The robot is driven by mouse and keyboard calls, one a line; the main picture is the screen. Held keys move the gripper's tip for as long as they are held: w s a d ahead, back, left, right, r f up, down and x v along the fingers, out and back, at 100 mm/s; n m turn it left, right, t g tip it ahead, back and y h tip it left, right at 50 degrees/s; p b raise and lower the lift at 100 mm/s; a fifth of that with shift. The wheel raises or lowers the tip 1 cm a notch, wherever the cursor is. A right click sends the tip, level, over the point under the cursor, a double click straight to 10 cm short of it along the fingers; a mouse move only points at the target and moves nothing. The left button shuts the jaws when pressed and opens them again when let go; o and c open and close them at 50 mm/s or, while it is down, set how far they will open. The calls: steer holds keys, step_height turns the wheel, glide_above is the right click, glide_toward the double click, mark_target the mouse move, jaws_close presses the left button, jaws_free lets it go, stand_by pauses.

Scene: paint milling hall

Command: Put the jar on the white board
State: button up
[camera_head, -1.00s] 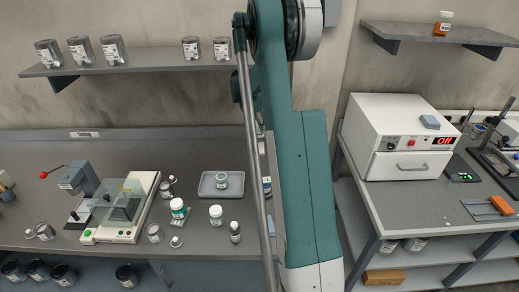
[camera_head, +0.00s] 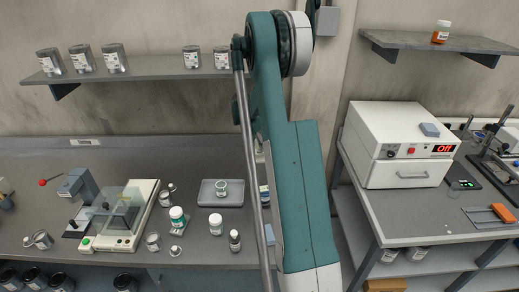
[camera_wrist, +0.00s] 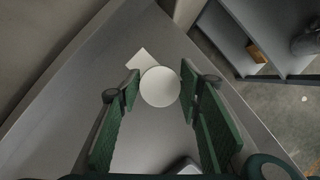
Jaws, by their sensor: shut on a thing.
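My gripper (camera_wrist: 159,84) shows in the wrist view, its two green fingers on either side of a jar with a round white lid (camera_wrist: 160,88). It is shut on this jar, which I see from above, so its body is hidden. A white board (camera_wrist: 141,58) lies on the grey bench just beyond the jar, partly covered by the lid in this view. I cannot tell the jar's height above the bench. In the head view my arm hides the gripper, the held jar and the board.
A grey tray (camera_head: 208,201) with a small jar, a green-labelled jar (camera_head: 177,216), a white-lidded jar (camera_head: 216,224) and a dark bottle (camera_head: 234,240) stand left of my arm. A gap separates the bench from the table with the white oven (camera_head: 402,145). A brown block (camera_wrist: 257,51) lies on a low shelf.

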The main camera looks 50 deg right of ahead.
mark_target(256, 147)
steer(key=shift+f, duration=1.85)
steer(key=shift+f, duration=0.15)
steer(key=o, duration=1)
steer(key=shift+c, duration=0.2)
steer(key=shift+v, duration=3.85)
